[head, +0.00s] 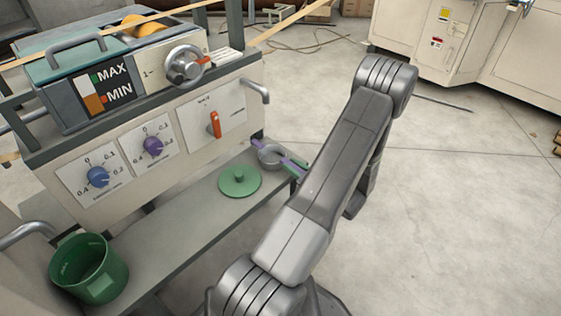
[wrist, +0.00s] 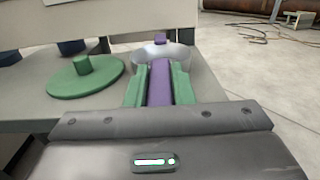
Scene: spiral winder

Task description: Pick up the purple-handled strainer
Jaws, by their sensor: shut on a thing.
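The strainer (head: 270,158) has a grey metal bowl and a purple handle. It is at the right end of the grey shelf below the control panel in the head view. In the wrist view its purple handle (wrist: 159,84) lies between the two green fingers of my gripper (wrist: 158,86), which are shut on it. The strainer's bowl (wrist: 176,54) is just beyond the fingertips, with a small purple tab on its far side. In the head view my arm partly hides the gripper. I cannot tell whether the bowl touches the shelf.
A green lid (head: 239,182) with a knob lies on the shelf (head: 190,218) left of the strainer. A green pot (head: 89,268) stands at the left. Above are blue (head: 97,177) and purple (head: 153,146) knobs and an orange switch (head: 214,124). Open floor lies to the right.

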